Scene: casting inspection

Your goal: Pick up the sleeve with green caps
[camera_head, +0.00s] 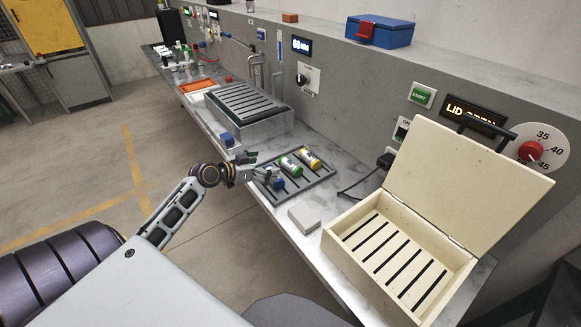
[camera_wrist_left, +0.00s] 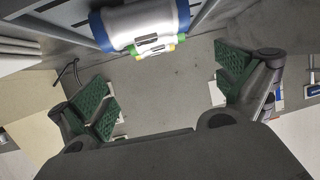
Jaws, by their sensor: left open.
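The sleeve with green caps (camera_head: 291,166) lies in a dark slotted tray (camera_head: 323,176) on the bench. It lies between a sleeve with blue caps (camera_head: 275,181) and a sleeve with yellow caps (camera_head: 309,158). My left gripper (camera_head: 257,168) is at the tray's left side, close to the blue-capped sleeve and short of the green-capped one. In the left wrist view my left gripper (camera_wrist_left: 170,92) is open, with nothing between its green pads. The blue-capped sleeve (camera_wrist_left: 145,22) shows large at the top there, with green and yellow caps partly hidden behind it. My right gripper is out of view.
A cream box (camera_head: 345,252) with its lid open stands to the right. A small grey block (camera_head: 305,216) lies between tray and box. A slotted metal unit (camera_head: 262,128) stands behind the tray to the left. A blue case (camera_head: 380,32) sits on the upper ledge.

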